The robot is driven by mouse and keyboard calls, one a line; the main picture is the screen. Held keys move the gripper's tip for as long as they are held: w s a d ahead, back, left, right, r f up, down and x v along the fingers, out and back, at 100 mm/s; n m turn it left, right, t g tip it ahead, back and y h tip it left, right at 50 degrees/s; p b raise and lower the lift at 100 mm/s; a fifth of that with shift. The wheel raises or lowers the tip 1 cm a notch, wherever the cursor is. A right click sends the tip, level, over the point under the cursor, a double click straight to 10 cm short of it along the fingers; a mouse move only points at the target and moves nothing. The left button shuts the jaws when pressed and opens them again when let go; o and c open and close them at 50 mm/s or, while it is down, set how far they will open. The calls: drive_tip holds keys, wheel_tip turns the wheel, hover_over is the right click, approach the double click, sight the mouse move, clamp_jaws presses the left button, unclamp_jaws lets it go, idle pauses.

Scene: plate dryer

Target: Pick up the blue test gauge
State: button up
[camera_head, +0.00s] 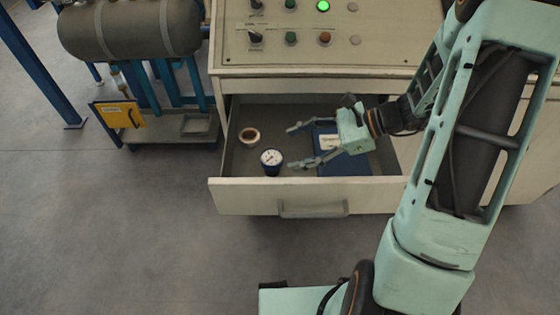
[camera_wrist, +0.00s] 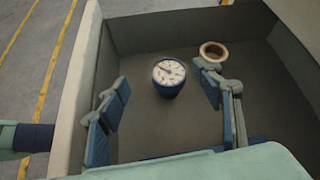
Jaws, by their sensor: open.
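The blue test gauge (camera_head: 271,162) has a round white dial and a dark blue body. It stands in the open drawer (camera_head: 245,195), near the drawer's front wall and left of the middle. In the wrist view the gauge (camera_wrist: 169,77) shows between and beyond my two fingers. My gripper (camera_head: 293,147) is open and empty, inside or just above the drawer, pointing left toward the gauge. In the wrist view my gripper (camera_wrist: 160,98) has one finger on each side, and neither touches the gauge as far as I can see.
A tape-like ring (camera_head: 249,136) lies in the drawer behind the gauge; it shows at right in the wrist view (camera_wrist: 213,51). A blue item (camera_head: 345,165) lies under my gripper. The control panel (camera_head: 310,40) stands above the drawer. A grey tank (camera_head: 130,30) is at left.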

sight(281, 160)
drive_tip(key=f, duration=0.1)
drive_tip(key=a+f+m+y+b, duration=0.1)
drive_tip(key=f, duration=0.1)
drive_tip(key=f+m, duration=0.1)
drive_tip(key=f, duration=0.1)
drive_tip(key=shift+w+a+f+y+b, duration=0.1)
drive_tip(key=shift+w+a+y+b, duration=0.15)
drive_tip(key=shift+w+y+b, duration=0.1)
drive_tip(key=shift+a+f+m+t, duration=0.15)
drive_tip(key=shift+f+m+t, duration=0.05)
drive_tip(key=shift+m+t, duration=0.1)
drive_tip(key=b+x, duration=0.1)
drive_tip(key=x, duration=0.4)
drive_tip(key=shift+a, duration=0.1)
drive_tip(key=x, duration=0.1)
drive_tip(key=b+x, duration=0.1)
drive_tip(key=x, duration=0.3)
drive_tip(key=shift+w+a+r, duration=0.2)
drive_tip(key=shift+w, duration=0.25)
drive_tip(key=c, duration=1.5)
drive_tip(key=shift+c, duration=0.5)
